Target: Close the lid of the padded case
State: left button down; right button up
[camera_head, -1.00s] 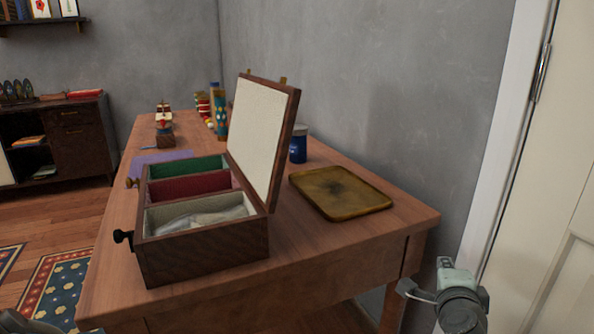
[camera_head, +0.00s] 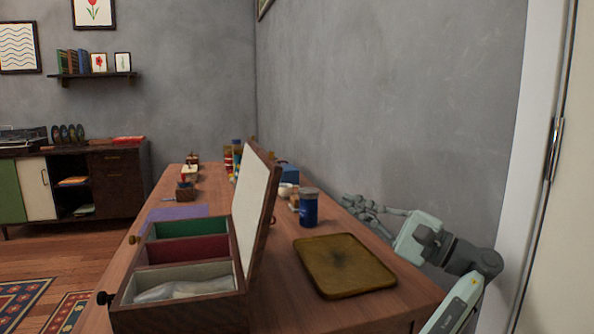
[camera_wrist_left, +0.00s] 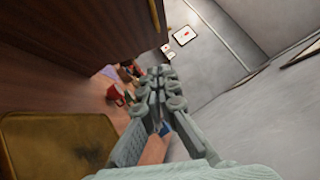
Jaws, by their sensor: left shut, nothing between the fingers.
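The padded case (camera_head: 180,315) is a dark wooden box on the table with green, red and pale compartments. Its lid (camera_head: 255,215) stands up, open, along the box's right side, with the cream padding facing left. My left gripper (camera_head: 352,203) is in the air beyond the tray, to the right of the lid and apart from it. In the left wrist view, my left gripper (camera_wrist_left: 158,78) is shut and empty, and the lid's dark wooden back (camera_wrist_left: 70,35) fills the upper left. My right gripper is not in view.
A brown square tray (camera_head: 343,265) lies right of the case. A blue jar (camera_head: 308,208) stands behind it, with other small items farther back. A lavender mat (camera_head: 178,212) lies behind the case. The grey wall (camera_head: 400,110) bounds the right side.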

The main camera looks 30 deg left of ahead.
pick_arm(q)
jog(key=s+a+r+p, duration=0.2)
jog(key=a+r, duration=0.3)
jog(key=a, duration=0.7)
jog(key=shift+s, duration=0.6)
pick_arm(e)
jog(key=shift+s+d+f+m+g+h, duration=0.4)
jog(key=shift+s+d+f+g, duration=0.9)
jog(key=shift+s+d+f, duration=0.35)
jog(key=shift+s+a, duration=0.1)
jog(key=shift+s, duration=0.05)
